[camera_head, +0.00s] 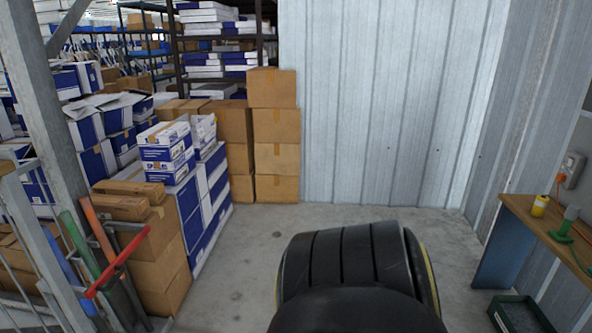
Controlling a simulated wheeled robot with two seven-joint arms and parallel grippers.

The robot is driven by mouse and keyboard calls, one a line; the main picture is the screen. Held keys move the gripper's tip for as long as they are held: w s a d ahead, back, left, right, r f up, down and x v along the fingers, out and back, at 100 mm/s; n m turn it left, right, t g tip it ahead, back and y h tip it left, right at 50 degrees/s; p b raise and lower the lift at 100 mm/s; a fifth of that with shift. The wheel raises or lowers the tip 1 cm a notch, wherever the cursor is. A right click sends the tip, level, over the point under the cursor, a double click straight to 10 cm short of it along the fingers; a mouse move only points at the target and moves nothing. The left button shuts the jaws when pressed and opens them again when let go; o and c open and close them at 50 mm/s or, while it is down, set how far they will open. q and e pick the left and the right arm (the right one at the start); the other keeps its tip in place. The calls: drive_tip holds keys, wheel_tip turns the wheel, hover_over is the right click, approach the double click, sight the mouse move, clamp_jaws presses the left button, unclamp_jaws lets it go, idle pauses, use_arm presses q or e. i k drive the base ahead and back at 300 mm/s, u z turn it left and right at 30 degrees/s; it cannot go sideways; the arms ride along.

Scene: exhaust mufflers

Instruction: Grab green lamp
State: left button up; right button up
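A small green thing with a grey top, which looks like the green lamp (566,224), stands on the wooden workbench (522,208) at the right edge of the head view. A green cord seems to run from it toward the right edge. Neither of my grippers is in view, so nothing shows between them and the lamp.
An orange cord hangs from a wall socket (571,170). A dark green bin (518,314) is on the floor below. Stacked cartons (274,126) fill the left. Bare concrete floor (440,222) lies before the metal wall.

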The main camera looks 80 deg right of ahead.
sight(572, 213)
drive_tip(key=z, duration=4.2)
drive_tip(key=i, duration=0.85)
drive_tip(key=z, duration=0.15)
